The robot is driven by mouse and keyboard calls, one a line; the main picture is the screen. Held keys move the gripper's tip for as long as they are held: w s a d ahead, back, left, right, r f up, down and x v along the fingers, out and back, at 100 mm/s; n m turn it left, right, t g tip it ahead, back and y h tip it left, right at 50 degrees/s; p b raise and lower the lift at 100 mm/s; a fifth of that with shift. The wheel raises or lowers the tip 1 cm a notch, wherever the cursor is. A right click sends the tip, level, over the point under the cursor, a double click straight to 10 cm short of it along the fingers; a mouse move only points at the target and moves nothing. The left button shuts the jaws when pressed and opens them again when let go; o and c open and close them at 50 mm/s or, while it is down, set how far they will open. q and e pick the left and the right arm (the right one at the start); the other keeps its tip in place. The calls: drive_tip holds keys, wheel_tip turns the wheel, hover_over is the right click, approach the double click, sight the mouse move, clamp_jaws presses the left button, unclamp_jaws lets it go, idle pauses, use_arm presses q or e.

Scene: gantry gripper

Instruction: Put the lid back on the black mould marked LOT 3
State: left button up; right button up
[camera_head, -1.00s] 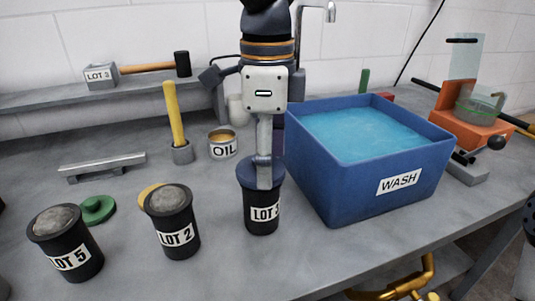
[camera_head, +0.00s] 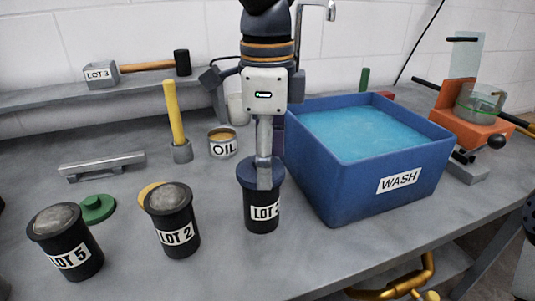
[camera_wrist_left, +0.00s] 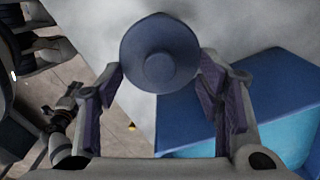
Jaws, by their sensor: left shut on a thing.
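The black mould marked LOT 3 (camera_head: 261,219) stands upright on the bench, left of the wash tub; the end of its label curves out of sight. A dark blue round lid (camera_head: 245,174) is at its mouth and hides the opening. I cannot tell whether the lid is fully seated. My left gripper (camera_head: 264,182) points straight down over the mould and is shut on the lid. In the left wrist view the lid (camera_wrist_left: 160,38) shows as a blue disc with a round centre, between the two fingers (camera_wrist_left: 158,90). My right gripper is not clearly in view.
The blue WASH tub (camera_head: 376,207) stands close on the right. Moulds LOT 2 (camera_head: 177,220) and LOT 5 (camera_head: 69,243), a green lid (camera_head: 97,208), a yellowish lid (camera_head: 150,190) and an OIL tin (camera_head: 222,145) are to the left. A metal bar handle (camera_head: 103,163) lies behind.

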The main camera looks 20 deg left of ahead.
idle(0.3)
use_arm(q)
drive_tip(key=o, duration=1.3)
drive_tip(key=shift+r, duration=0.1)
drive_tip(key=shift+r, duration=3.4)
drive_tip(key=shift+c, duration=0.6)
clamp_jaws()
